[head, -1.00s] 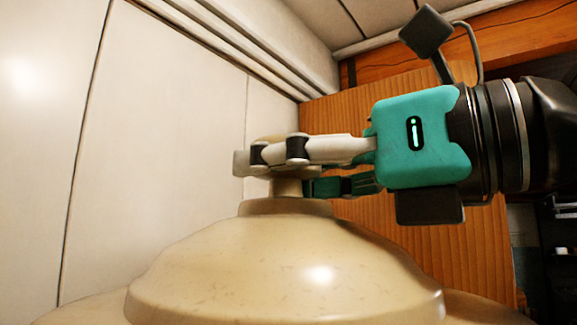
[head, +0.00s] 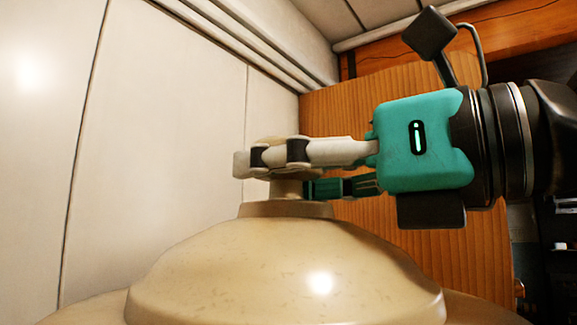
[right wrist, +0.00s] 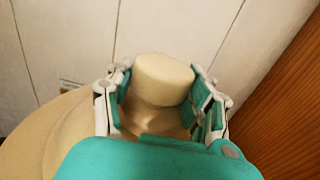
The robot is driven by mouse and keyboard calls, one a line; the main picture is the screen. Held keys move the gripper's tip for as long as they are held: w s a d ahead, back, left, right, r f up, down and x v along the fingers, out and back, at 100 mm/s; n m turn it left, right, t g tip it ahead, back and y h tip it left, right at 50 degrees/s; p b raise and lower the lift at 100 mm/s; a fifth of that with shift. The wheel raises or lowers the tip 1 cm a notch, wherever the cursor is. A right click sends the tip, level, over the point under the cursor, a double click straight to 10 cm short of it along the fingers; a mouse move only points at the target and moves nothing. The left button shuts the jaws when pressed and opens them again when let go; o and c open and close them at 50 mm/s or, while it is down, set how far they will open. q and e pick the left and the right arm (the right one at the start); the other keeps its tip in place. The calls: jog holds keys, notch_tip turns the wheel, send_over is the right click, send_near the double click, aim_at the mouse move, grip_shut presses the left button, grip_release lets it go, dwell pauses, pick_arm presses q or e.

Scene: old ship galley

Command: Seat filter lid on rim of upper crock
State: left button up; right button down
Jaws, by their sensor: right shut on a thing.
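The filter lid (head: 270,262) is a cream, speckled dome with a stepped top and a knob (head: 286,187). It fills the bottom middle of the head view. My right gripper (head: 272,165) comes in from the right and is shut on the knob, with a finger on either side. The right wrist view shows the round knob top (right wrist: 163,80) between the two finger pads. A wider cream surface (head: 75,312), seemingly the upper crock, shows below the lid's edge on both sides. The contact between lid and rim is hidden. My left gripper is out of view.
A pale panelled wall (head: 150,150) stands close behind and left of the lid. An orange wooden panel (head: 470,250) stands behind my right gripper. Dark shelving shows at the far right edge.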

jog(key=shift+f, duration=0.15)
jog(key=c, duration=0.9)
grip_release()
jog(key=o, duration=0.5)
jog(key=shift+s, duration=0.1)
jog(key=shift+f, duration=0.15)
jog(key=v, duration=1.2)
